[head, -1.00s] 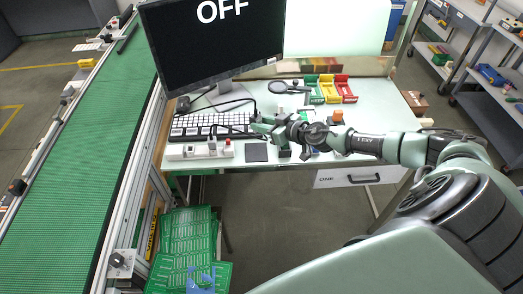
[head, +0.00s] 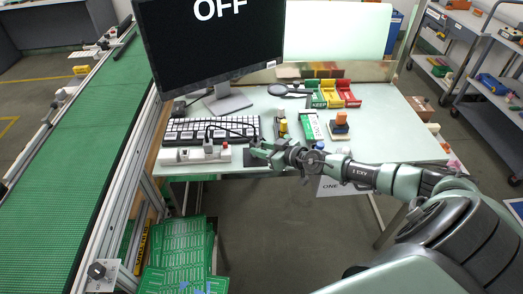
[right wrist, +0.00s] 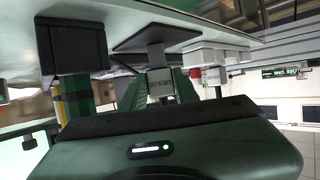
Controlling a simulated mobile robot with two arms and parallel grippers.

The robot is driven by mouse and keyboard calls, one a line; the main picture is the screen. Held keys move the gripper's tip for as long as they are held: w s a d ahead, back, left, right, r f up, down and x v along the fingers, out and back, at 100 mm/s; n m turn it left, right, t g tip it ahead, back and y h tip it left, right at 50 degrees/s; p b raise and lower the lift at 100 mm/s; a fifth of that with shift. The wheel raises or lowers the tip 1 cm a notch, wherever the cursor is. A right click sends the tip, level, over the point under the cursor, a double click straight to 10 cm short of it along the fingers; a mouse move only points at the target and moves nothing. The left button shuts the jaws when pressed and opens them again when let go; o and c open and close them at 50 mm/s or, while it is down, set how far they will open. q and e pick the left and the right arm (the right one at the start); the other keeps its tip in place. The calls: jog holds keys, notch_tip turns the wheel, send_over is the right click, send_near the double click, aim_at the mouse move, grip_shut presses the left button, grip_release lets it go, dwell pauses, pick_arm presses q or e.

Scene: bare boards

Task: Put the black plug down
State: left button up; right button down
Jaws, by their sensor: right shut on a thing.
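My right gripper (head: 254,150) is at the near edge of the desk, over the flat black pad (head: 252,162). In the right wrist view, which looks upside down, its green fingers (right wrist: 160,88) are shut on a small dark grey piece with a label, which I take for the black plug (right wrist: 159,80). The piece stands close against the black pad (right wrist: 140,38); I cannot tell if it touches. In the head view the fingers hide the plug. A thin black cable (head: 228,124) loops over the keyboard towards the gripper. My left gripper is not in view.
A white power strip (head: 178,156) with a red switch lies left of the gripper. Behind it are the keyboard (head: 188,133) and the monitor (head: 210,40). A yellow-topped item (head: 283,128), stamp (head: 340,124) and coloured bins (head: 330,95) stand right.

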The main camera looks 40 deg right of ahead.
jog(key=shift+f, duration=0.1)
jog(key=c, duration=1.1)
grip_release()
jog(key=shift+o, duration=0.2)
jog(key=shift+s, duration=0.25)
jog(key=b+v, duration=0.2)
jog(key=v, duration=0.9)
jog(key=shift+s+r, duration=0.2)
jog(key=shift+r, duration=0.1)
jog(key=shift+d, duration=0.1)
